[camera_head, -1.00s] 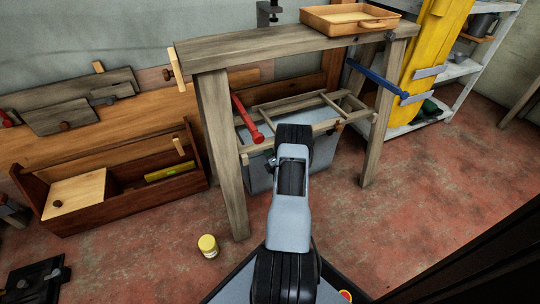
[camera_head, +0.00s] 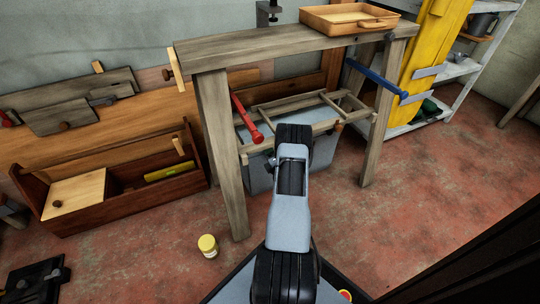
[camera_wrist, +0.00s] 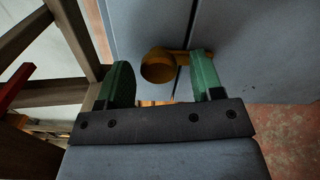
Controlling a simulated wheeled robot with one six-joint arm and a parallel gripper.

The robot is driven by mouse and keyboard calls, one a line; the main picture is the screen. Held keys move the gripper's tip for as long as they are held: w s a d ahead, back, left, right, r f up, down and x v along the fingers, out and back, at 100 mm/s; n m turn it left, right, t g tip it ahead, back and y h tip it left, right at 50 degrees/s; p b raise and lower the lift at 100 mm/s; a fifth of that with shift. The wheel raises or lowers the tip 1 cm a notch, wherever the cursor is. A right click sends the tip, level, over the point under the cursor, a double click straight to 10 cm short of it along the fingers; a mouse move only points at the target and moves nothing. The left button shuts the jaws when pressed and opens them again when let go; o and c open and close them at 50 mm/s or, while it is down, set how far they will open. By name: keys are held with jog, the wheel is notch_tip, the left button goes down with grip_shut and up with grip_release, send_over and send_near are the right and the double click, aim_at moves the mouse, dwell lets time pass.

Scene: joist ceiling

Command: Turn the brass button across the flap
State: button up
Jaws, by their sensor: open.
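In the wrist view, a brass button (camera_wrist: 157,66) with a rounded end and a short bar lies against a blue-grey face. The bar runs right across a dark seam between a left panel (camera_wrist: 135,22) and a right panel (camera_wrist: 245,60); I cannot tell which is the flap. My gripper (camera_wrist: 161,61) is open, its green fingers on either side of the button. Whether either finger touches brass is unclear. In the head view, the blue-grey box (camera_head: 260,177) stands under the bench, and my arm hides the gripper and button.
The wooden bench (camera_head: 300,42) stands over the box, its legs and lower rails close to my arm. Red (camera_head: 246,118) and blue (camera_head: 377,80) clamp bars reach out near it. A yellow-lidded jar (camera_head: 208,246) stands on the floor. Floor at right is clear.

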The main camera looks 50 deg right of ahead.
jog(key=p+v, duration=0.4)
jog(key=v, duration=0.9)
jog(key=shift+s+p, duration=0.3)
jog(key=shift+s, duration=0.1)
jog(key=shift+a, duration=0.15)
